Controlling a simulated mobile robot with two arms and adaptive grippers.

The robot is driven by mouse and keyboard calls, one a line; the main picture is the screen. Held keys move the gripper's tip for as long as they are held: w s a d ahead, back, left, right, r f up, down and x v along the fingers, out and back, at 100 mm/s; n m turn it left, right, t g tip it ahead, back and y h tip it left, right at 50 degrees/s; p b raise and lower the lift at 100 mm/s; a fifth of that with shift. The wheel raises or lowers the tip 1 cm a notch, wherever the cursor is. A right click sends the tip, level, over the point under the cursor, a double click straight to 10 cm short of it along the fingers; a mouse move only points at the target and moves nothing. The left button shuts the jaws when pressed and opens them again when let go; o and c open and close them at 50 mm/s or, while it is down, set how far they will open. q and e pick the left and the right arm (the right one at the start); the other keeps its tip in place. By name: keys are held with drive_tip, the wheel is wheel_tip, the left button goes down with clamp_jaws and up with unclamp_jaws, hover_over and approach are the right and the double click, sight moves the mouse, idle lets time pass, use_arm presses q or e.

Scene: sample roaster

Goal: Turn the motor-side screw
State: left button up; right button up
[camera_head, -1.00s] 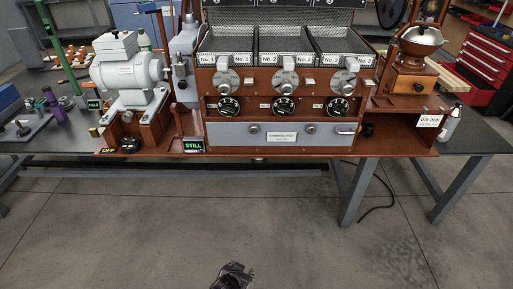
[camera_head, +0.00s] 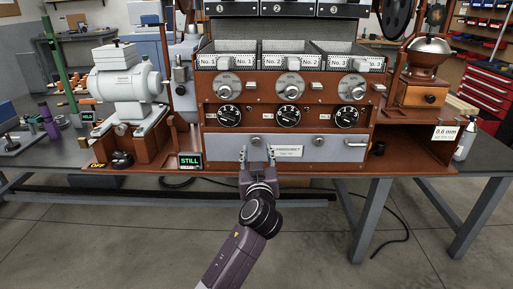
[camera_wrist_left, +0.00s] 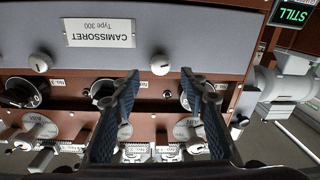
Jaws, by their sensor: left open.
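The motor-side screw (camera_head: 255,141) is a round pale knob on the grey front panel (camera_head: 220,147) of the roaster, left of the CAMISSORET label. My left gripper (camera_head: 257,154) is open and empty, in front of the panel just below this screw. The wrist view is upside down; there the screw (camera_wrist_left: 160,65) lies roughly centred between the open fingertips (camera_wrist_left: 160,78), slightly beyond them. The fingers do not appear to touch it. A second similar screw (camera_wrist_left: 40,62) is on the other side of the label. My right gripper is not in view.
The grey motor (camera_head: 124,82) stands at the left. A green STILL display (camera_head: 190,161) is left of the panel. A row of black dials (camera_head: 288,116) lies above it, and a bar handle (camera_head: 355,142) is at its right end. The floor in front is clear.

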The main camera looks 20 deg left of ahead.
sight(256, 142)
use_arm(q)
drive_tip(key=shift+x, duration=2.75)
drive_tip(key=shift+f, duration=0.1)
drive_tip(key=shift+c, duration=0.3)
clamp_jaws()
